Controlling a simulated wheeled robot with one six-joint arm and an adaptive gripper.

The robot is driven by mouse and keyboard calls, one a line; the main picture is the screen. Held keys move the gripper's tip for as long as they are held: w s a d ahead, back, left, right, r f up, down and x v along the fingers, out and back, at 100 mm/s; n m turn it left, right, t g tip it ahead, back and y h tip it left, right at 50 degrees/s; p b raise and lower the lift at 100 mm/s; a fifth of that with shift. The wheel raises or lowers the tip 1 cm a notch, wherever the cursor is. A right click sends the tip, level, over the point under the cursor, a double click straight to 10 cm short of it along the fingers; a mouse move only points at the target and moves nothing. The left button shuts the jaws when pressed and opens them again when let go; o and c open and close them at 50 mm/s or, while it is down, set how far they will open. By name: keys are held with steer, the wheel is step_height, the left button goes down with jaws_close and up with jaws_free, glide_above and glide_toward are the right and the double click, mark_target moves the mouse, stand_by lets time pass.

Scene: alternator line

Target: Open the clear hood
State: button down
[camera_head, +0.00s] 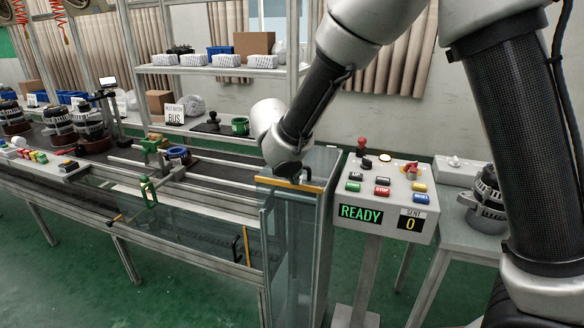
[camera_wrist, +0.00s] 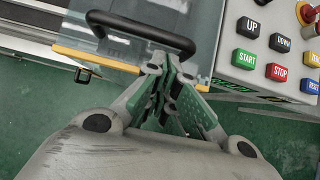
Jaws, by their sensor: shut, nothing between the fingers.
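The clear hood (camera_head: 312,218) is a see-through box at the near end of the line, with a yellow strip along its top front edge. A black bar handle (camera_wrist: 140,32) stands on it beside the yellow strip (camera_wrist: 95,60) in the wrist view. My gripper (camera_wrist: 160,68) is shut and empty, with its fingertips close to the right part of the handle. I cannot tell whether they touch it. In the head view my wrist hides most of the gripper and part of the handle.
A control box (camera_head: 388,192) with coloured buttons and a READY display stands just right of the hood. A clear front panel (camera_head: 190,225) with a black handle (camera_head: 238,248) runs along the line. Rails and a green clamp (camera_head: 149,190) lie to the left.

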steer(key=shift+x, duration=0.85)
steer(key=shift+r, duration=0.2)
